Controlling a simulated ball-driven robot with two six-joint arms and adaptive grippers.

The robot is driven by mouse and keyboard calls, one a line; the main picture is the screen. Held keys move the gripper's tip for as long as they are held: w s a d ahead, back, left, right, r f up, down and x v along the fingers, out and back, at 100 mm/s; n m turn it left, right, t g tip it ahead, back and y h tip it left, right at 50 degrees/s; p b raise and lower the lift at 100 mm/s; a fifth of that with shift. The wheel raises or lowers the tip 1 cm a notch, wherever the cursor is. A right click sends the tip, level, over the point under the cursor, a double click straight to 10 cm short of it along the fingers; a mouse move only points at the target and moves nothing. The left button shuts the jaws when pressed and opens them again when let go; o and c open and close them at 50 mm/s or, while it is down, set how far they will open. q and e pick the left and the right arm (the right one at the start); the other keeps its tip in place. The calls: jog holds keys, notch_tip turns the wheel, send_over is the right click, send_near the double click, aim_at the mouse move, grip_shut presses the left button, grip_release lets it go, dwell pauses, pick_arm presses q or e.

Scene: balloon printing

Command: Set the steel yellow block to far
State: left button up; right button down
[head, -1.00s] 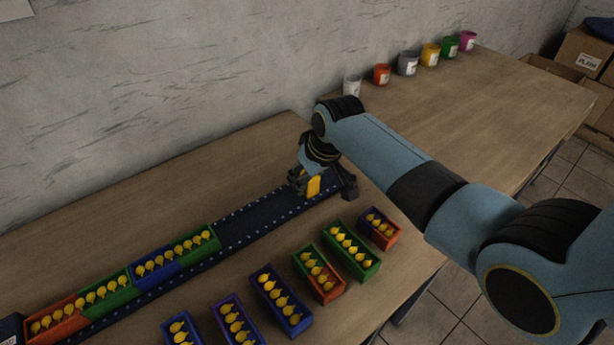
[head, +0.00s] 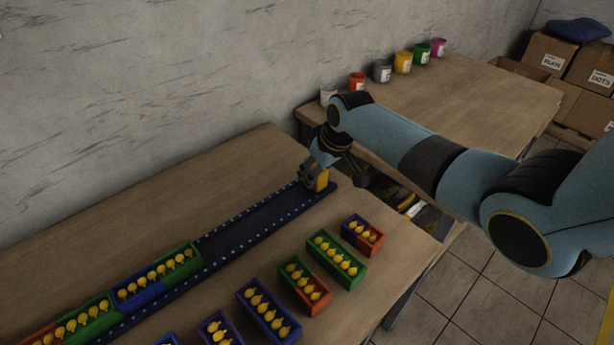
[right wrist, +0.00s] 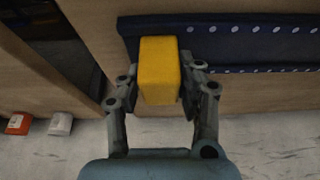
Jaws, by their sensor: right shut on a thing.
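The yellow block (head: 321,180) is at the far right end of the dark blue rail (head: 262,218), which has rows of pale dots along its edges. My right gripper (head: 318,178) is shut on the block. In the right wrist view the yellow block (right wrist: 159,70) sits between the two fingers of my right gripper (right wrist: 160,88), over the end of the rail (right wrist: 250,38). I cannot tell whether the block touches the rail. My left gripper is out of view.
Colored boxes of yellow balloons stand on the rail's left part, such as a blue one (head: 140,293). Several more, including a green one (head: 336,259), stand in front on the table (head: 150,215). Paint cups (head: 403,62) and cartons (head: 551,55) are farther back.

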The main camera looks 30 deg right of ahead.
jog(key=shift+d+r, duration=0.1)
jog(key=shift+d, duration=0.1)
jog(key=c, duration=1.1)
grip_release()
jog(key=shift+c, duration=0.2)
jog(key=shift+o, duration=1.3)
jog(key=shift+w+d, duration=0.1)
jog(key=shift+d, duration=0.05)
jog(key=v, duration=1.1)
jog(key=shift+s+r, duration=0.25)
jog(key=shift+r, duration=0.1)
